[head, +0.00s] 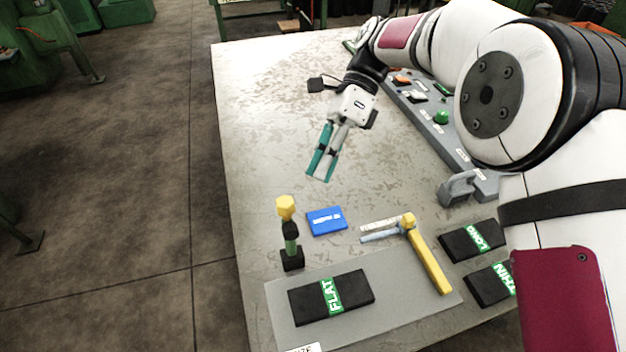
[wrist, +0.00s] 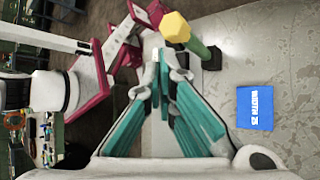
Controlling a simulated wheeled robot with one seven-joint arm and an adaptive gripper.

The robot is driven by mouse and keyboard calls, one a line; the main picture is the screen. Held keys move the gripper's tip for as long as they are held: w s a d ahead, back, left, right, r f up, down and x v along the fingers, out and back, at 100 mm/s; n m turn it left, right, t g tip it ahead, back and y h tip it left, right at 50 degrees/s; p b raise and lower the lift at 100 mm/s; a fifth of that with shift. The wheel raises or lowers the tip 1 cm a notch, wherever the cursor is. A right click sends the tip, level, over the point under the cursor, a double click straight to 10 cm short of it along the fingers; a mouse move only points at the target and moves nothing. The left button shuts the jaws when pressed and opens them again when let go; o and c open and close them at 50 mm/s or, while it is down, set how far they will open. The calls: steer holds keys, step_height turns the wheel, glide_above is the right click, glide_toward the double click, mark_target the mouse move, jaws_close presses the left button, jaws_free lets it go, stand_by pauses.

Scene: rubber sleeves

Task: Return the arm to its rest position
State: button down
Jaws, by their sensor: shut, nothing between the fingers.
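My gripper (head: 318,174) has teal fingers and hangs above the left part of the metal table (head: 262,110), pointing down. It is shut and holds nothing. In the wrist view the fingers (wrist: 165,75) come together in the middle of the picture. My white and black arm comes in from the right of the head view, with dark red panels on it. It covers part of the table's right side.
A yellow-topped green post (head: 290,238) stands on a dark base near the left edge, by a blue card (head: 326,220). A yellow T-shaped tool (head: 430,262) and a black FLAT block (head: 350,296) lie on a grey mat (head: 395,310). Black LONG (head: 458,246) and THIN (head: 482,290) blocks lie right.

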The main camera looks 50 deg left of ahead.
steer(key=shift+w+r, duration=0.3)
steer(key=shift+w, duration=0.15)
steer(key=shift+d, duration=0.1)
steer(key=w+d+r+n+t+y, duration=0.1)
steer(key=w+d+r+t+y, duration=0.1)
steer(key=w+d+r, duration=0.55)
steer(key=w+d+r+n+t+y, duration=0.1)
steer(key=w+d+r+t+y, duration=0.3)
steer(key=d, duration=0.6)
steer(key=s+d+r+n+t+h, duration=0.1)
steer(key=d+r, duration=0.1)
steer(key=d, duration=0.6)
steer(key=s+d+r+n+t, duration=0.1)
steer(key=d+r+t, duration=0.15)
steer(key=d, duration=0.45)
steer(key=s+d+f+n+t+h, duration=0.1)
steer(key=s+d+f+t, duration=0.1)
steer(key=s+d, duration=0.3)
steer(key=s+d+f+n+t+h, duration=0.1)
steer(key=s+d, duration=0.5)
steer(key=d, duration=0.7)
steer(key=shift+d+f+n+t, duration=0.15)
steer(key=shift+f+n+t, duration=0.35)
steer(key=shift+t, duration=0.55)
